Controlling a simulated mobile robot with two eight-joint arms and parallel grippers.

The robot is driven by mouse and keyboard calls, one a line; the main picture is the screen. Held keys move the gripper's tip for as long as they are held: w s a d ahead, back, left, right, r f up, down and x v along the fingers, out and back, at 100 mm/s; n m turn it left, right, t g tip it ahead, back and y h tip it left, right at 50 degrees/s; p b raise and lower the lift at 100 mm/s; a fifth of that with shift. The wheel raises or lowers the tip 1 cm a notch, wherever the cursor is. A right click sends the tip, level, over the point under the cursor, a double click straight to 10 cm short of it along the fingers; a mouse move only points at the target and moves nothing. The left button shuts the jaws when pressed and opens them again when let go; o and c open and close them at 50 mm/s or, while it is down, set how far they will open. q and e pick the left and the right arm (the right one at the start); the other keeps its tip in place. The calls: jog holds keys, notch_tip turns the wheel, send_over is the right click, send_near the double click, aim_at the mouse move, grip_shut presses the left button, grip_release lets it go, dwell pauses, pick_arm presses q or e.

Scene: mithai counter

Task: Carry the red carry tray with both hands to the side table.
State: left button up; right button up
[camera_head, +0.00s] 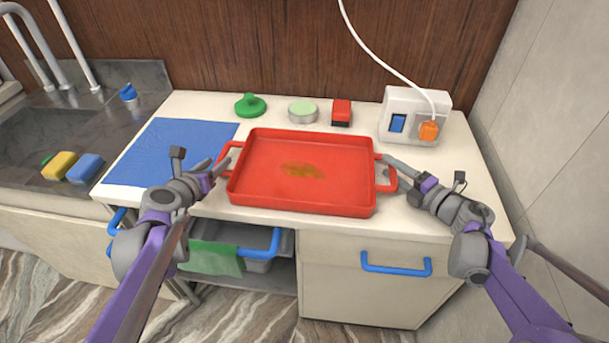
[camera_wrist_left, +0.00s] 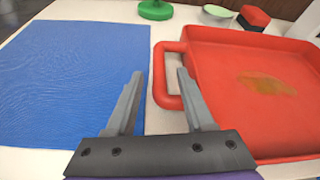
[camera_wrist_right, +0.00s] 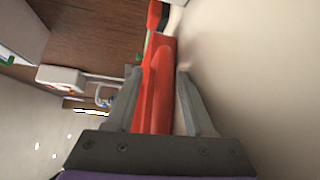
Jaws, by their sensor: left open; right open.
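The red carry tray (camera_head: 300,205) lies flat on the counter, with a brownish-orange smear on its floor. It has a loop handle at each end. My left gripper (camera_head: 222,168) is open at the left handle (camera_wrist_left: 159,78). In the left wrist view the handle's outer bar appears between the fingertips. My right gripper (camera_head: 388,165) is open at the right handle (camera_head: 390,181). In the right wrist view a red bar (camera_wrist_right: 160,88) of the tray runs between the open fingers. I cannot tell whether either gripper touches its handle. I cannot make out a side table.
A blue mat (camera_head: 165,150) lies left of the tray. Behind it stand a green-knobbed lid (camera_head: 250,106), a pale green round tin (camera_head: 302,112), a red-and-black block (camera_head: 341,112) and a white socket box (camera_head: 405,105) with a cord. A sink (camera_head: 110,125) is left; a wall (camera_head: 555,130) bounds the right.

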pick_arm(q)
jog(key=v, duration=0.8)
jog(key=shift+s, duration=0.1)
jog(key=shift+s+r, duration=0.1)
pick_arm(e)
jog(key=v, duration=1.2)
pick_arm(q)
jog(key=o, duration=0.8)
jog(key=shift+c, duration=0.2)
pick_arm(e)
jog(key=shift+r, duration=0.15)
jog(key=shift+r+p, duration=1.5)
jog(key=shift+r, duration=0.2)
pick_arm(q)
jog(key=s+r+p, duration=0.3)
jog(key=s+r, duration=0.1)
jog(key=s, duration=0.2)
jog(key=shift+s+a+r, duration=0.25)
jog(key=shift+a, duration=0.15)
pick_arm(e)
jog(key=shift+r, duration=1.95)
